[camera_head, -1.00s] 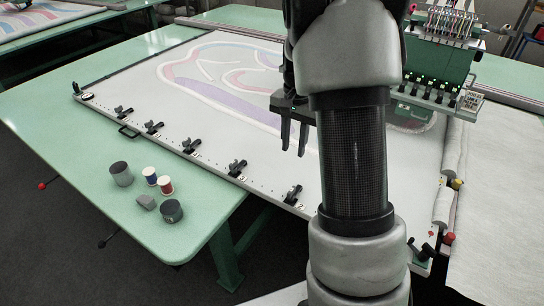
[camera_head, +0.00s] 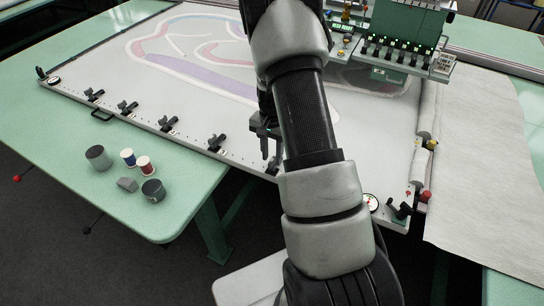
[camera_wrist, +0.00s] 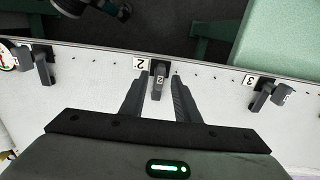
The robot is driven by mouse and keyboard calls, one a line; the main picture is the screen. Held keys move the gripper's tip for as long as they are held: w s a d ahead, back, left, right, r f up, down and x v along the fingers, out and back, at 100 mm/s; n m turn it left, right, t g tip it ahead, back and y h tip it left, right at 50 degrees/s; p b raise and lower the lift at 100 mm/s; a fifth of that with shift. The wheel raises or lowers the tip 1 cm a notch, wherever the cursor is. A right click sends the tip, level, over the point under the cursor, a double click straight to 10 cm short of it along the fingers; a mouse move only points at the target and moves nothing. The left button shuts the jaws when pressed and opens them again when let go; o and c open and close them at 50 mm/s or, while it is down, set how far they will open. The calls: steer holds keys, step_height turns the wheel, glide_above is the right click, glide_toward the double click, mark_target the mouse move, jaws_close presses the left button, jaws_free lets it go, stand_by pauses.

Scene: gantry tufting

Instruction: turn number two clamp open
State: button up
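The number two clamp (camera_wrist: 158,84) is a dark clamp on the frame's white edge rail, beside a white label (camera_wrist: 140,64) marked 2. Its lever also bears a 2 and points inward from the edge in the wrist view. My gripper (camera_wrist: 157,94) is open, with one finger on each side of this lever. Gaps show on both sides, and I cannot tell whether either finger touches it. In the head view my gripper (camera_head: 270,150) is low over the rail at this clamp, largely hiding it.
The number three clamp (camera_wrist: 263,96) is to the right in the wrist view; another clamp (camera_wrist: 42,66) and a dial are to the left. In the head view several clamps line the rail. Spools and cups (camera_head: 144,166) stand on the green table (camera_head: 190,185).

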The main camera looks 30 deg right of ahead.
steer(key=shift+f, duration=0.65)
jaws_close()
